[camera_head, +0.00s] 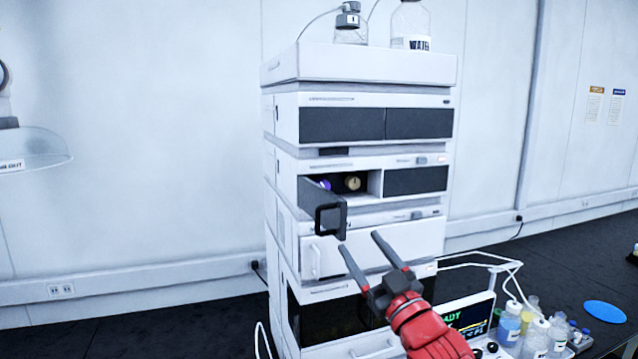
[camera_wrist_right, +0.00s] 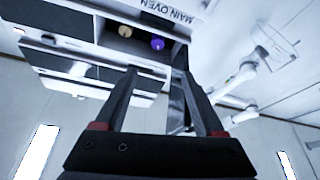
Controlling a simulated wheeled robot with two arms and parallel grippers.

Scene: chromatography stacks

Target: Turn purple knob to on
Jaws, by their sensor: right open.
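The purple knob (camera_head: 325,185) sits in the open compartment of the middle unit in the stack, partly hidden by the open dark door (camera_head: 330,213). It shows more clearly in the right wrist view (camera_wrist_right: 157,43), beside a beige knob (camera_wrist_right: 125,31), which is also in the head view (camera_head: 352,183). The purple knob's setting is too small to read. My right gripper (camera_head: 360,243) is open and empty, below and in front of the compartment, fingers pointing up toward it. In the right wrist view its fingers (camera_wrist_right: 158,70) reach toward the knobs without touching them. My left gripper is not in view.
The white instrument stack (camera_head: 358,66) carries bottles on top, one labelled water (camera_head: 411,25). The open door juts out at the compartment's left side. Several small bottles (camera_head: 509,322) and a small display (camera_head: 466,314) stand at lower right. A clear shelf (camera_head: 35,147) is at far left.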

